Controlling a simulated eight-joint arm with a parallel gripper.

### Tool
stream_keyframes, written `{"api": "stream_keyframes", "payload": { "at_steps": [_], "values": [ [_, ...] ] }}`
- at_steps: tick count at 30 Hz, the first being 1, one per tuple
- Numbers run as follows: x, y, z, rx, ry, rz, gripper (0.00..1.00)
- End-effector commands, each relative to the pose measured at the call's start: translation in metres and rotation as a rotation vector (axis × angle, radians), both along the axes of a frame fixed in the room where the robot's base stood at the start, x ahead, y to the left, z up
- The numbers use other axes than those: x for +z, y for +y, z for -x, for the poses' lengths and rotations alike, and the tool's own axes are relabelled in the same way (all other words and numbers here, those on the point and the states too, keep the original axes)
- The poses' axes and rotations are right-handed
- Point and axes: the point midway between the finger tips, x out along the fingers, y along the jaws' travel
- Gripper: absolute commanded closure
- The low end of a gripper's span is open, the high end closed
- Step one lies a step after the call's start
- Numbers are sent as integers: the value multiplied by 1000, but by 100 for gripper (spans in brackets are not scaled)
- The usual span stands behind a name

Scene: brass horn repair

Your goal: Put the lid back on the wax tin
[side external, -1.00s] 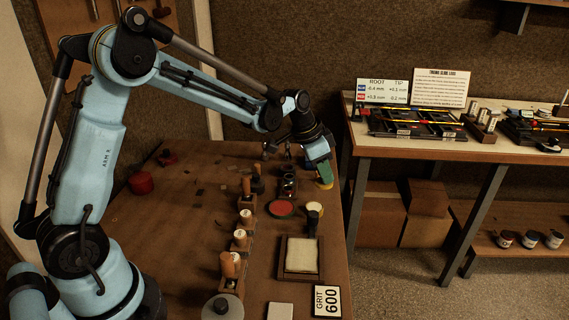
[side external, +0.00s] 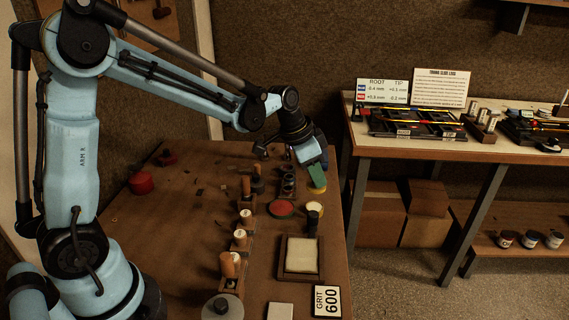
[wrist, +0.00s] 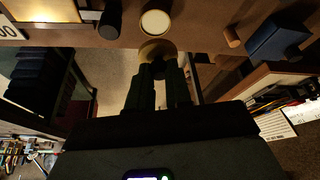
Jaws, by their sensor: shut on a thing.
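The wax tin (side external: 315,207) stands on the brown bench, a small round tin with a pale cream top; it also shows at the top of the wrist view (wrist: 155,22). My gripper (side external: 317,183) is shut on a brass-yellow round lid (side external: 318,189), just beyond the tin in the side view. In the wrist view my fingers (wrist: 158,66) pinch the lid (wrist: 157,48), which lies close to the tin's near rim in the picture. The lid appears apart from the tin. Its height over the bench is hard to tell.
A red disc (side external: 281,208) lies left of the tin. A dark-handled item (side external: 312,229) and a framed pale pad (side external: 301,257) are in front. Several wooden-handled tools (side external: 240,238) stand in a row to the left. The bench's right edge is close to the tin.

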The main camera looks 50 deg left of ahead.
Motion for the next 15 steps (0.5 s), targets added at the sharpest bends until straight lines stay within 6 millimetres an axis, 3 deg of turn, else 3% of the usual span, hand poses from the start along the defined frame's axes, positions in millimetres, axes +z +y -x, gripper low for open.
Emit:
{"api": "stream_keyframes", "payload": {
  "at_steps": [15],
  "values": [
    [-44,-1,0,-1,0,0,100]
  ]
}}
